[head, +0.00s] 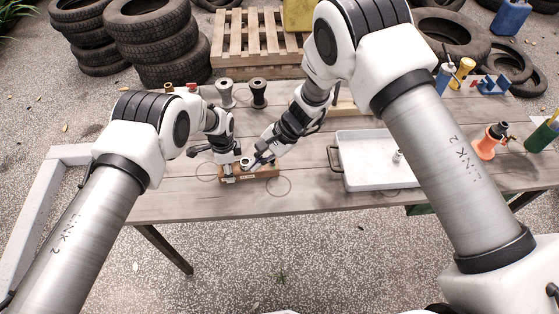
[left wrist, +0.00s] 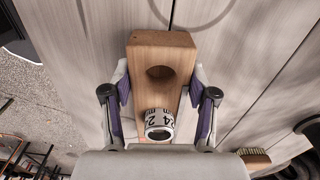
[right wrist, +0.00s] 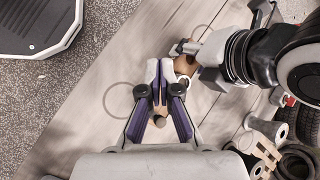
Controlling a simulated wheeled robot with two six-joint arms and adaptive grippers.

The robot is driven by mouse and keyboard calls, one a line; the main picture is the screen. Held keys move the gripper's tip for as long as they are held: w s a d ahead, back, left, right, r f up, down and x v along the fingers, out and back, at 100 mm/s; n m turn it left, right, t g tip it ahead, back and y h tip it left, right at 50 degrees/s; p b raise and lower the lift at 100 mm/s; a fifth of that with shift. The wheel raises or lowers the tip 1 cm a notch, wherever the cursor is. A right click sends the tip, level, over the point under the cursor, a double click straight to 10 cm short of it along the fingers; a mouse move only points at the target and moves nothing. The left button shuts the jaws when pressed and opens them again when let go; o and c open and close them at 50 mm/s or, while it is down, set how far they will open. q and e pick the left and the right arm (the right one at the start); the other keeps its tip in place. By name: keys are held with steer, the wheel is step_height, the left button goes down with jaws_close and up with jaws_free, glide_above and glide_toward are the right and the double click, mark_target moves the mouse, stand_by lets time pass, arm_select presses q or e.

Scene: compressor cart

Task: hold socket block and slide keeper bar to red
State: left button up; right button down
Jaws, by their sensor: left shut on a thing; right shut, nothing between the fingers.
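The wooden socket block (head: 264,174) lies near the table's front edge in the head view. In the left wrist view the block (left wrist: 176,42) shows an empty round hole and a white ring with dark numbers (left wrist: 159,124). My left gripper (head: 229,172) is shut across the block, with one finger (left wrist: 161,90) on each side. My right gripper (head: 258,161) is shut and empty at the block's right part. In the right wrist view its closed fingers (right wrist: 159,85) are over the block (right wrist: 184,66). I cannot make out the keeper bar or a red mark on the block.
A white tray (head: 374,184) with a handle stands to the right. An orange bottle (head: 488,145) and a blue holder (head: 494,85) are at the right. Bare table lies between the block and the tray.

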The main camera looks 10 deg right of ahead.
arm_select(q)
steer(key=shift+s+f, duration=0.1)
steer(key=shift+f, duration=0.05)
arm_select(e)
steer(key=s+d+m+t, duration=0.1)
steer(key=d+m+t, duration=0.2)
steer(key=d+m, duration=0.4)
steer(key=s+d+f+m+t+h, duration=0.1)
steer(key=d+m+t, duration=0.3)
steer(key=d+m, duration=0.4)
steer(key=m, duration=0.2)
steer(key=shift+s+d+f+m, duration=0.2)
steer(key=shift+s+m, duration=0.1)
steer(key=shift+s, duration=0.05)
glide_toward(275, 163)
steer(key=f, duration=0.3)
steer(key=shift+s, duration=0.25)
steer(key=w+a, duration=0.2)
steer(key=shift+w+a+f, duration=0.35)
steer(key=shift+w+f, duration=0.05)
steer(key=shift+w+a, duration=0.3)
